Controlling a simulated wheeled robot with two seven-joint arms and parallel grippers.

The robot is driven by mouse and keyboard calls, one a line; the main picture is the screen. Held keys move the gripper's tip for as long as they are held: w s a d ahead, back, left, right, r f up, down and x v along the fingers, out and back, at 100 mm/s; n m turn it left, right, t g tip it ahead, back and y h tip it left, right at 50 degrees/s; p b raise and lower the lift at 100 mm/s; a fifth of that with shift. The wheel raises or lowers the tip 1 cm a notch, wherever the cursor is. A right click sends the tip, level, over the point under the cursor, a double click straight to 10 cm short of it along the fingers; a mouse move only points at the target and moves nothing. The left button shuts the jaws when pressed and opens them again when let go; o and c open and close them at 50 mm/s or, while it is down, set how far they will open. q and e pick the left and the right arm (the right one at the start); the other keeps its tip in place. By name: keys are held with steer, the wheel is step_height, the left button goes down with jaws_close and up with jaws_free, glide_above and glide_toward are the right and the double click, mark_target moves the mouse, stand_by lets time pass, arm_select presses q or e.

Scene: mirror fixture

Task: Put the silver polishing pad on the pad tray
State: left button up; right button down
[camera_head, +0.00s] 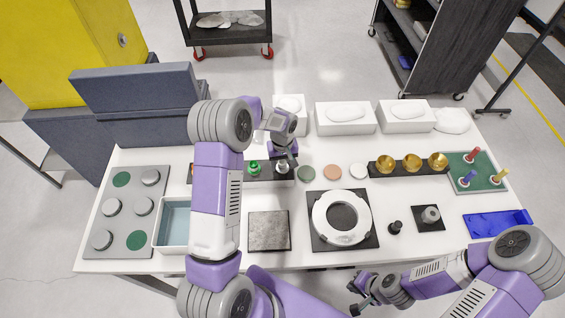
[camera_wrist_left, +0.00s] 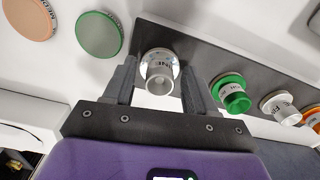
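A silver pad with a knob handle (camera_wrist_left: 159,72) sits at the end of a black strip (camera_wrist_left: 205,62), beside a green-knobbed pad (camera_wrist_left: 232,92). My left gripper (camera_wrist_left: 158,88) is over it, with one finger on each side of the silver knob and small gaps showing. In the head view my left gripper (camera_head: 284,156) is at the right end of the strip and partly hides it. A light-blue open tray (camera_head: 172,222) stands front left, partly behind my left arm. I cannot tell which one is the pad tray. My right gripper (camera_head: 358,296) is open and empty off the table's front edge.
Green (camera_head: 306,173), salmon (camera_head: 332,172) and white (camera_head: 358,171) discs lie right of the strip. A white ring fixture (camera_head: 341,217) and a grey plate (camera_head: 269,231) are in front. Gold cups (camera_head: 411,162) stand further right. White boxes (camera_head: 345,118) line the back.

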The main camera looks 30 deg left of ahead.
mark_target(282, 164)
arm_select(q)
steer(key=shift+r, duration=0.1)
step_height(282, 164, up, 12)
steer(key=shift+r, duration=0.15)
stand_by(0.4)
